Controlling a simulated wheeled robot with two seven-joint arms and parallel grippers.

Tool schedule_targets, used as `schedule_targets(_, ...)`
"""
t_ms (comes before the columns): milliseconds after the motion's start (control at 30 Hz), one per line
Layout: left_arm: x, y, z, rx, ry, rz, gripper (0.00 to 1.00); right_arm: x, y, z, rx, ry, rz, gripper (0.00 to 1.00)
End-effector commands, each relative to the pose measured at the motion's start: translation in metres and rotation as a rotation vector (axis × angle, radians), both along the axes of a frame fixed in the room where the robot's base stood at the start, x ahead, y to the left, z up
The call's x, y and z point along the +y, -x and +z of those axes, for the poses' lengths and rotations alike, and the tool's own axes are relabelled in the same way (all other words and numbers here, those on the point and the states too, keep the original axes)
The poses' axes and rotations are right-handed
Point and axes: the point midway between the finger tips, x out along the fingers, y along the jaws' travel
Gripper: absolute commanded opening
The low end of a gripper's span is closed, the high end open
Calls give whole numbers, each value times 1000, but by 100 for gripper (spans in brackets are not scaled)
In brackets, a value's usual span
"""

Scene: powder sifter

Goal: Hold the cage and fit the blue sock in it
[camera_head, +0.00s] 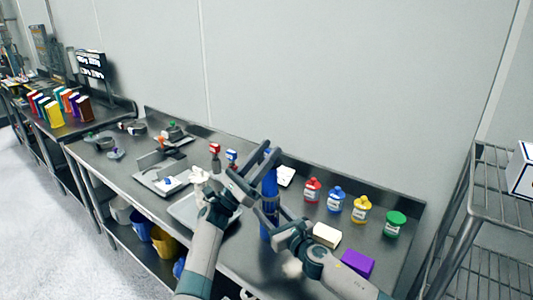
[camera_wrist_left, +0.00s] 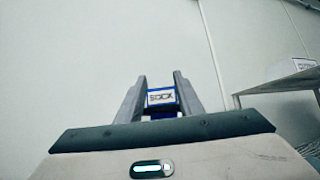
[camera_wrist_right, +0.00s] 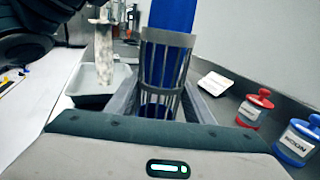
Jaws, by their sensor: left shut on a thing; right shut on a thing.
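The blue sock (camera_head: 269,182) stands upright above the table, its long body going down into the grey slotted cage (camera_wrist_right: 148,66). In the right wrist view the sock (camera_wrist_right: 172,14) rises out of the cage's top, and blue shows between its bars. My left gripper (camera_head: 266,154) is shut on the sock's upper end; its white "SOCK" label (camera_wrist_left: 161,97) shows between the fingers. My right gripper (camera_head: 276,207) is shut on the cage below. Whether the sock is seated fully is hidden by the cage and fingers.
Red (camera_head: 312,191), blue (camera_head: 335,200), yellow (camera_head: 361,210) and green (camera_head: 394,224) bottles stand to the right. A cream block (camera_head: 326,235) and a purple block (camera_head: 357,263) lie in front. A shallow tray (camera_head: 182,211) lies left. A wire rack (camera_head: 490,215) is at far right.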

Motion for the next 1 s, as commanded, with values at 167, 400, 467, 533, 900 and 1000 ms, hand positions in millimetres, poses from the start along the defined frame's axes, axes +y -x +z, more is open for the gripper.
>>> schedule_targets(167, 0, 0, -3, 0, 0, 0, 0, 0, 0, 0, 1, 1, 0, 22)
schedule_targets(400, 0, 0, -13, 1, 0, -1, 0, 0, 0, 0, 0, 0, 0, 22)
schedule_targets(467, 0, 0, -15, 1, 0, -1, 0, 0, 0, 0, 0, 0, 0, 22)
schedule_targets(533, 0, 0, -18, 1, 0, -1, 0, 0, 0, 0, 0, 0, 0, 22)
schedule_targets(900, 0, 0, -29, 0, 0, 0, 0, 0, 0, 0, 0, 0, 0, 22)
schedule_targets(1000, 0, 0, -30, -1, 1, 0, 0, 0, 0, 0, 0, 0, 0, 22)
